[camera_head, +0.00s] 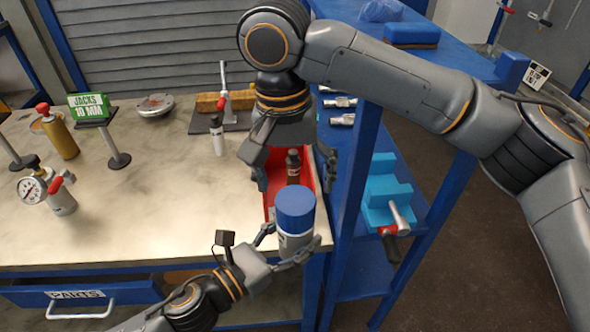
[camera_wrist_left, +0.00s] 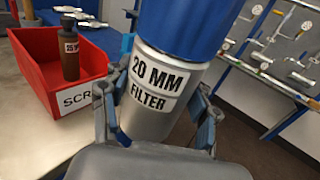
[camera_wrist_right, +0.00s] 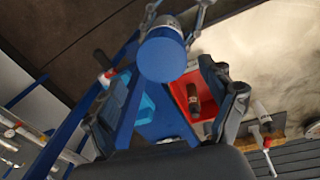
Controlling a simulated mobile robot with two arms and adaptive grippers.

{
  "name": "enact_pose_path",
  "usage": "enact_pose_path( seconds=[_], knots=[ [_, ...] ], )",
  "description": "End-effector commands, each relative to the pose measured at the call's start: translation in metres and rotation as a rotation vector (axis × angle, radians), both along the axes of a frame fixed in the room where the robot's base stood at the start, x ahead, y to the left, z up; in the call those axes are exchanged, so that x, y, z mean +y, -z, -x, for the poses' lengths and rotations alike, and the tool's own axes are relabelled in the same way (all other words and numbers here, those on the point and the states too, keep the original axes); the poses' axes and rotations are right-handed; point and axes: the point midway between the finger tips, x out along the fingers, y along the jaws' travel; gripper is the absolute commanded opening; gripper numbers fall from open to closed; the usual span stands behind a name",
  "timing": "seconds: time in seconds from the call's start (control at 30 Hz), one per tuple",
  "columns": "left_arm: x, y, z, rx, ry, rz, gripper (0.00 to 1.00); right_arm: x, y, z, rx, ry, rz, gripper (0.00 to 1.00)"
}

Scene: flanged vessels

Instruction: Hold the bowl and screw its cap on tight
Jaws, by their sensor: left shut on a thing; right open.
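The bowl (camera_head: 294,243) is a silver-grey cylinder at the front right corner of the bench. It also shows in the left wrist view (camera_wrist_left: 150,118), labelled "20 MM FILTER". A wide blue cap (camera_head: 295,205) sits on its top; I cannot tell how far it is threaded. My left gripper (camera_head: 283,260) is shut around the bowl's side, below the cap. My right gripper (camera_head: 295,170) is open and empty, pointing down behind the cap, over the red bin. The right wrist view shows the cap's round top (camera_wrist_right: 162,55) ahead of the right fingers, apart from them.
A red bin (camera_wrist_left: 36,62) marked "SCR…" holds a brown bottle (camera_wrist_left: 69,55) just behind the bowl. A blue shelf unit (camera_head: 345,200) stands close on the right.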

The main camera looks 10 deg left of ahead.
Motion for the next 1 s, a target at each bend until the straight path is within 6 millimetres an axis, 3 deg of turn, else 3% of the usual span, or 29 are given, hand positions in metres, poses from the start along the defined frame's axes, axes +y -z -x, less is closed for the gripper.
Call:
enact_pose_path(
  seconds=[1.0],
  knots=[
    [-0.0003, -0.0018, 0.0, -0.004, 0.001, 0.002, 0.0, -0.0011, -0.0097, -0.0002, 0.128, -2.022, -0.001, 0.83]
  ],
)
